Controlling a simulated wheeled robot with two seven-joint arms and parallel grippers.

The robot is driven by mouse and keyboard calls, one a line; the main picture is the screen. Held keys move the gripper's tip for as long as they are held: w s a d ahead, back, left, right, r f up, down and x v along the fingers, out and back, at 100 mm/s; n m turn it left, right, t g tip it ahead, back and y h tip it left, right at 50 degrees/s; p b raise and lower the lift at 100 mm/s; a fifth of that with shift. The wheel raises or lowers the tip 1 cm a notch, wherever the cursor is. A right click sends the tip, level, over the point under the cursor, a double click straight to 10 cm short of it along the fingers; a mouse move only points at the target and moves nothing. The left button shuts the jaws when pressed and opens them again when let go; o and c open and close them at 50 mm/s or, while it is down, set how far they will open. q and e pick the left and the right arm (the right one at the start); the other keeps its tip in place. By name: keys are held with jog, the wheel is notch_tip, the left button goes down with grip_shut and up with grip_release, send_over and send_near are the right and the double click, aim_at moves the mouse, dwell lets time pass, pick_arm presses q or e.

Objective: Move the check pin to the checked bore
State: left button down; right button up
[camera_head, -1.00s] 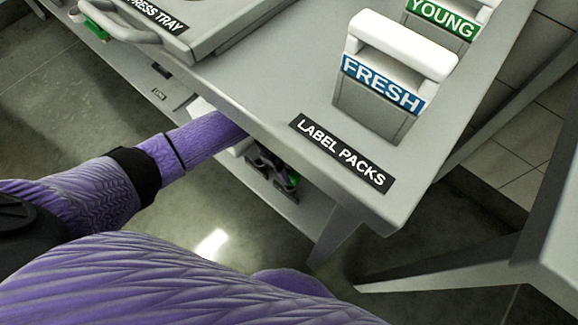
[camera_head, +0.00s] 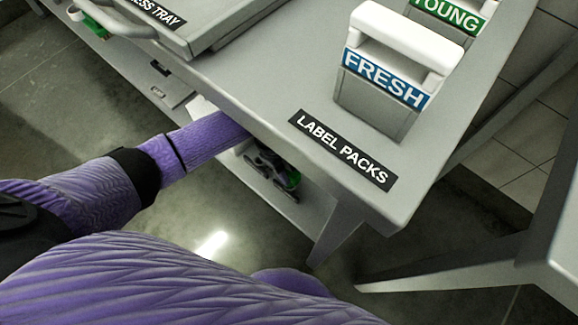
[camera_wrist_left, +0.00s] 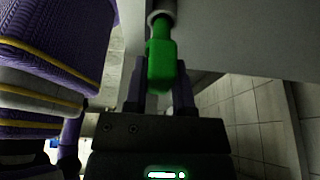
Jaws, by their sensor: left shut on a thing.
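My left arm reaches under the front edge of the table, and part of a dark gripper shape (camera_head: 268,167) shows below it in the head view. In the left wrist view, my left gripper (camera_wrist_left: 159,88) is shut on the green check pin (camera_wrist_left: 161,62), one dark finger on each side. The pin points up, and its far end meets a pale round collar (camera_wrist_left: 161,17) beside a grey surface. I cannot tell how deep the pin sits there, or whether this is the checked bore. My right gripper is not in view.
The grey table (camera_head: 250,90) carries a FRESH label pack (camera_head: 375,105), a YOUNG label pack (camera_head: 450,18) and a press tray (camera_head: 225,30) with a handle. A lower shelf (camera_head: 295,208) runs beneath it. A table leg (camera_head: 335,235) stands right of the gripper.

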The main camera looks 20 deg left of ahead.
pick_arm(q)
jog(key=shift+f+b, duration=1)
jog(key=shift+f, duration=0.55)
jog(key=shift+c, duration=1.9)
grip_release()
jog(key=shift+r, duration=0.1)
jog(key=p+v, duration=0.5)
jog(key=v, duration=0.5)
